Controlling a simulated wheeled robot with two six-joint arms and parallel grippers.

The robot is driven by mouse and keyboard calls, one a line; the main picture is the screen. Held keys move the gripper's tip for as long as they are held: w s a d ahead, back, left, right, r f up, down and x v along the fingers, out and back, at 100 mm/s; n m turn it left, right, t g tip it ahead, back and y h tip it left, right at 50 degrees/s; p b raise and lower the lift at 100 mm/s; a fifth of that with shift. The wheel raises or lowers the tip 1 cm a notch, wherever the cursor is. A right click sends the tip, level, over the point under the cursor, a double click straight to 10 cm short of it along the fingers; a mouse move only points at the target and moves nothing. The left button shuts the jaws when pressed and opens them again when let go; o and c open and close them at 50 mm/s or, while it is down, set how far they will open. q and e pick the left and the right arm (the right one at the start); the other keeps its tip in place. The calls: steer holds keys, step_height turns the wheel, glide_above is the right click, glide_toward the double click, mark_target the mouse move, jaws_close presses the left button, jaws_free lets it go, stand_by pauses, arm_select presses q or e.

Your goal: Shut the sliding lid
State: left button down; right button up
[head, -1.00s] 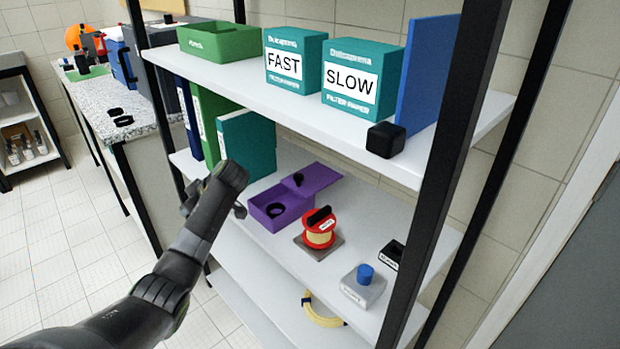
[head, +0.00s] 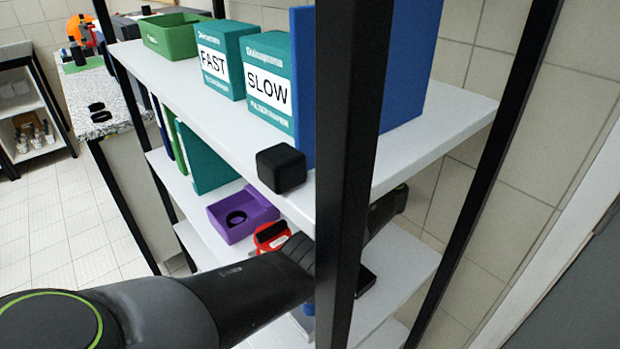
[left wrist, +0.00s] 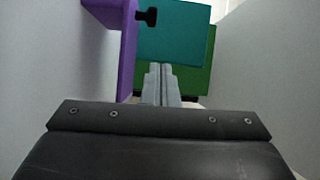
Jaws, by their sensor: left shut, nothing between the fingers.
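The purple box (head: 228,228) stands on the middle shelf in the head view. Its inside is open and a black ring lies in it. Its sliding lid is drawn out to the right, and the upper shelf hides most of it. In the left wrist view the purple lid (left wrist: 125,50) shows edge-on, with its black knob (left wrist: 149,16) standing on it. My left gripper (left wrist: 161,70) is shut and empty, pointing along the shelf toward the lid, with the knob beyond its tips. Contact cannot be told. The head view hides its fingers. My right gripper is not in view.
A red spool (head: 270,235) stands close by, partly behind my left arm. The black shelf post (head: 345,180) and upper shelf (head: 430,135) bound the space. A teal binder (left wrist: 172,35) and green binder (left wrist: 203,75) stand beyond the box.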

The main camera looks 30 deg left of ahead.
arm_select(q)
steer(key=shift+s+d+f, duration=0.3)
steer(key=shift+d, duration=0.3)
steer(key=shift+s+d+f, duration=0.25)
steer(key=shift+d, duration=0.35)
steer(key=shift+s+d+f, duration=0.1)
steer(key=shift+s+d, duration=0.05)
steer(key=shift+s, duration=0.15)
steer(key=a, duration=0.1)
steer(key=a+p, duration=0.2)
steer(key=shift+s+a, duration=0.25)
steer(key=a, duration=0.1)
steer(key=a+p, duration=0.1)
steer(key=a, duration=0.1)
steer(key=a+p, duration=0.1)
steer(key=a, duration=0.1)
steer(key=shift+s+a, duration=0.2)
steer(key=shift+s, duration=0.15)
steer(key=shift+a+f, duration=0.15)
steer(key=shift+a, duration=0.25)
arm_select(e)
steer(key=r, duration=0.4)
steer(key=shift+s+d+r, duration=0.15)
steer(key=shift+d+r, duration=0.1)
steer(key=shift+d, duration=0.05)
